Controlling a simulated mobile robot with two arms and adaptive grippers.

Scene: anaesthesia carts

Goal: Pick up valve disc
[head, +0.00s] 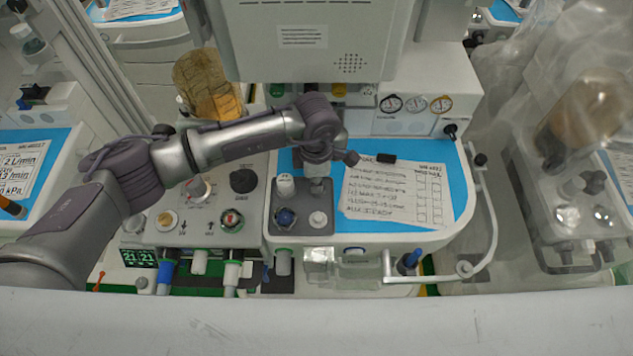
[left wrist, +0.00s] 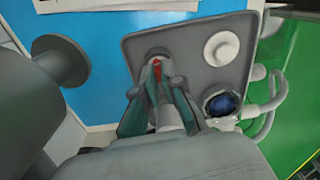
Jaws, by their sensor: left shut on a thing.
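My left gripper (head: 317,184) reaches down over the back right corner of a small dark grey tray (head: 300,232) on the cart top. In the left wrist view, its fingers (left wrist: 157,72) are closed together at the tray's surface. A small red piece (left wrist: 155,66) shows between the fingertips. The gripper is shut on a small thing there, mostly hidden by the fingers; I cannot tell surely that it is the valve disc. On the tray stand a round white knob (head: 318,219), a blue-topped part (head: 286,217) and a white capped cylinder (head: 286,186), close beside the gripper.
A control panel with knobs (head: 232,221) is at left. The monitor (head: 310,40) overhangs behind. A white tube (head: 487,220) bends around the right edge.

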